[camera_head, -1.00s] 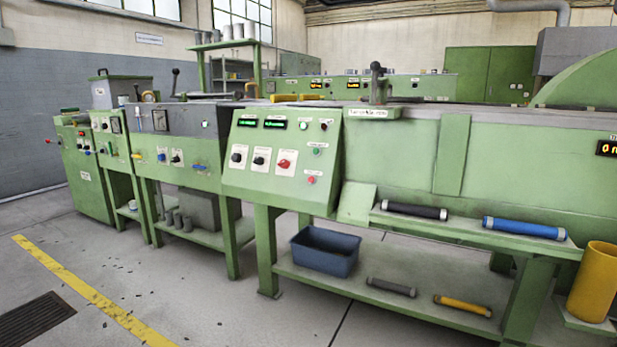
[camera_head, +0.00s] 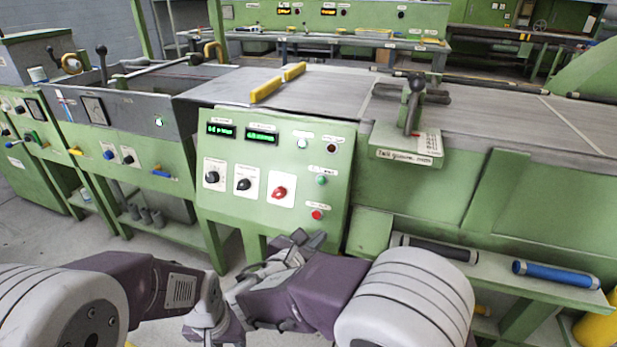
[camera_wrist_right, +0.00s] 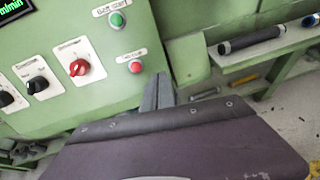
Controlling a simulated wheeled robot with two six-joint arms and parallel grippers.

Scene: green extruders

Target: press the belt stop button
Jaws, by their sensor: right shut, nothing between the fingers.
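The green control panel (camera_head: 225,175) faces me with a red push button (camera_head: 317,215) at its lower right, under a green button (camera_head: 321,181). In the right wrist view the red button (camera_wrist_right: 135,66) sits below the green button (camera_wrist_right: 117,19). The small labels are too blurred to read for certain. My right gripper (camera_head: 314,239) is shut and empty, just below the red button in the head view. In the wrist view its fingertips (camera_wrist_right: 158,92) are below and right of the button, apart from it in the picture. My left gripper cannot be made out.
A red rotary knob (camera_head: 280,192) and black knobs (camera_head: 243,184) are left of the buttons. Right of the panel, a shelf holds a black roller (camera_head: 433,249) and a blue roller (camera_head: 555,274). A lever (camera_head: 413,105) stands above the machine's front edge.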

